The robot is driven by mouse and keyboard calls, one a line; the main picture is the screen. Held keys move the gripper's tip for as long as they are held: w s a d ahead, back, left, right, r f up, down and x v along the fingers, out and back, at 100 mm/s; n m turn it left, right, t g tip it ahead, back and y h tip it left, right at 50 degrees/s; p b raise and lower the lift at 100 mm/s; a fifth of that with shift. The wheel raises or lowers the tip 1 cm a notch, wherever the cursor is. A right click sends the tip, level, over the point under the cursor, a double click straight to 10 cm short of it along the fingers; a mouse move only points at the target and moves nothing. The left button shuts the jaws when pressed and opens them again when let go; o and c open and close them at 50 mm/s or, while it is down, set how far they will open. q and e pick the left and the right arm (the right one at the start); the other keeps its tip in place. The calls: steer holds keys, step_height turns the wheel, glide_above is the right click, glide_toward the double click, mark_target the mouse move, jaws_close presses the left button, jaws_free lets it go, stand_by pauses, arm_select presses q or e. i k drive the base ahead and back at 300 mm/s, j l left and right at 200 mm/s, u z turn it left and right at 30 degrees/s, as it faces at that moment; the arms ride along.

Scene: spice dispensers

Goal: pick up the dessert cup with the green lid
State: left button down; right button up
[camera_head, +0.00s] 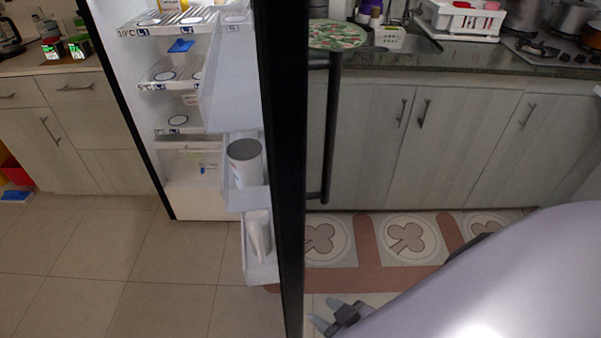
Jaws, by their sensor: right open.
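I cannot make out a dessert cup with a green lid in this view. The fridge (210,200) stands open, with several shelves inside and bins on its door. A small blue item (181,46) sits on an upper shelf. A white container with a grey top (244,163) stands in a door bin. My right gripper (327,313) is low at the bottom centre, right of the fridge door edge, open and apart from any object. My left gripper is not in view.
The fridge door's dark edge (280,150) and long handle (331,130) stand upright mid-view. Two small boxes with green fronts (78,47) sit on the left counter. The right counter (450,62) holds a white rack and a stove.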

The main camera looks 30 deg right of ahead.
mark_target(86, 50)
steer(key=k+l, duration=0.1)
steer(key=l, duration=1.65)
steer(key=k+j, duration=0.1)
steer(key=j, duration=1.35)
steer(key=i+j, duration=0.1)
steer(key=j, duration=0.65)
steer(key=i+j, duration=0.55)
steer(key=i+l, duration=0.1)
steer(key=i, duration=0.8)
